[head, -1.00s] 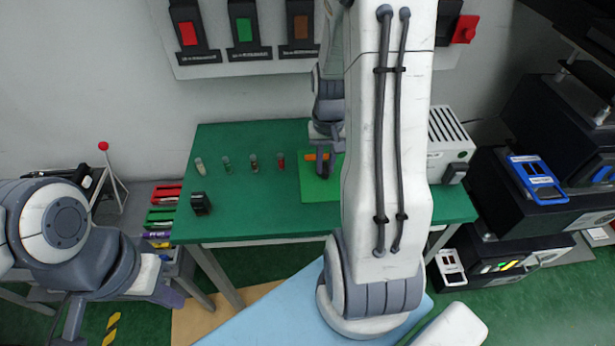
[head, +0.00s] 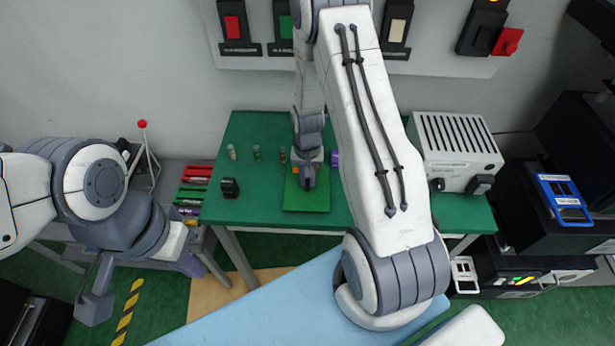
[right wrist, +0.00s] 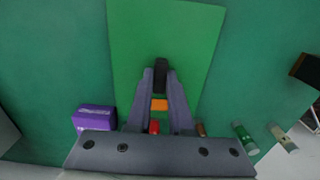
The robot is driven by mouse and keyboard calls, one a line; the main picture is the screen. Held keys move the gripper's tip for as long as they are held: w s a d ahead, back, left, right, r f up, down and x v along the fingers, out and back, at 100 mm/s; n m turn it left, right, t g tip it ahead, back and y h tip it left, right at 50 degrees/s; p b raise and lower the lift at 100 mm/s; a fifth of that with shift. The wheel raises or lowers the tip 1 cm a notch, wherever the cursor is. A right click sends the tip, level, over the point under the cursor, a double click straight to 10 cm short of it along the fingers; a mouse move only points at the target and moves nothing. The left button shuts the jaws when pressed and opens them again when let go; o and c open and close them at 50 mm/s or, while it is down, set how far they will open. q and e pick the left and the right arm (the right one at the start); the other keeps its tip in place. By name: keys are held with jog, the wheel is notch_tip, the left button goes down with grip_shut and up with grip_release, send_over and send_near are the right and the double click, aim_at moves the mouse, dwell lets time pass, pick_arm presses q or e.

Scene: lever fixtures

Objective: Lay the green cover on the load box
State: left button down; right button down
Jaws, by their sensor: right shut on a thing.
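The green cover (head: 310,203) is a flat, bright green sheet over the green table, and it fills the upper middle of the right wrist view (right wrist: 165,30). My right gripper (head: 307,184) is over the cover. In the right wrist view its fingers (right wrist: 161,78) are shut on a dark grip on the cover. An orange piece (right wrist: 159,104) shows between the fingers; I cannot tell whether it belongs to the cover. My left gripper (head: 95,302) hangs empty at the lower left, away from the table; its jaws are unclear. I cannot tell which object is the load box.
Small vials (head: 257,154) stand along the back of the green table (head: 255,205). A black block (head: 229,187) is at its left. A purple box (right wrist: 95,118) is near the cover. A white slatted box (head: 455,150) stands at the right. The table's front left is clear.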

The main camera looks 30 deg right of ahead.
jog(key=shift+f, duration=0.2)
jog(key=shift+f, duration=0.2)
jog(key=c, duration=0.8)
grip_release()
jog(key=shift+r, duration=0.1)
